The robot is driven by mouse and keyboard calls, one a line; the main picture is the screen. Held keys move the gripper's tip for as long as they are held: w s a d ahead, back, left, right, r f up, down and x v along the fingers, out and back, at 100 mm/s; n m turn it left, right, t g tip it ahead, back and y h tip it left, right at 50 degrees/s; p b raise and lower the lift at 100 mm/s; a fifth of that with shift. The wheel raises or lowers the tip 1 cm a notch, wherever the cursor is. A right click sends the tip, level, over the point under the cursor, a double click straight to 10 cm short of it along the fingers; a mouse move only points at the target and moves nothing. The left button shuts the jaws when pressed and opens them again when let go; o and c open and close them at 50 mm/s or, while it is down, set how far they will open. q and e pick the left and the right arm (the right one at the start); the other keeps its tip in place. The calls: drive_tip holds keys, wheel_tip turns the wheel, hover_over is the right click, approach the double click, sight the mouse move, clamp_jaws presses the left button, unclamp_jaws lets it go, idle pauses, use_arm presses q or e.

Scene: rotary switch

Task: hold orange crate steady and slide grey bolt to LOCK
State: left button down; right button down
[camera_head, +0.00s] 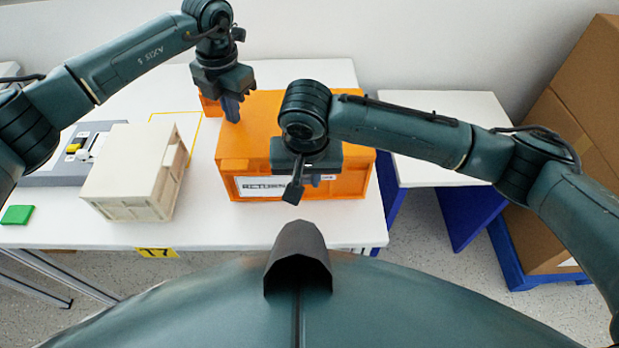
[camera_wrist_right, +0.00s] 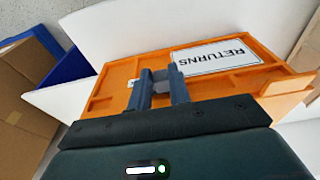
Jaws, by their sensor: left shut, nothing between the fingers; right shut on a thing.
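The orange crate (camera_head: 246,147) stands on the white table, with a RETURNS label on the side facing me. It also shows in the right wrist view (camera_wrist_right: 118,72). My left gripper (camera_head: 231,108) is shut and empty, pointing down at the crate's back left part; I cannot tell whether it touches. My right gripper (camera_head: 303,186) is at the crate's front side, right of the RETURNS label. Its fingers (camera_wrist_right: 163,88) are shut on a small grey piece, the grey bolt (camera_wrist_right: 161,86), mostly hidden between them. A small white label sits beside the fingers, too small to read.
A cream crate (camera_head: 130,168) stands left of the orange crate, near a grey device with a yellow part (camera_head: 75,146) and a green block (camera_head: 17,215). A white-topped blue stand (camera_head: 445,110) and cardboard boxes (camera_head: 560,150) are at the right.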

use_arm(q)
drive_tip(key=shift+s+f, duration=0.15)
drive_tip(key=shift+f, duration=0.2)
use_arm(e)
drive_tip(key=shift+d, duration=1.35)
drive_tip(key=c, duration=1.3)
unclamp_jaws()
drive_tip(key=shift+s+r, duration=0.25)
drive_tip(key=shift+r, duration=1)
drive_tip(key=shift+s+r, duration=0.2)
drive_tip(key=shift+r, duration=1)
use_arm(q)
drive_tip(key=shift+r+p, duration=0.6)
drive_tip(key=shift+r, duration=0.3)
drive_tip(key=shift+r+p, duration=1.25)
drive_tip(key=shift+r, duration=1.1)
use_arm(e)
wheel_tip(320, 180, up, 4)
drive_tip(key=shift+f, duration=0.25)
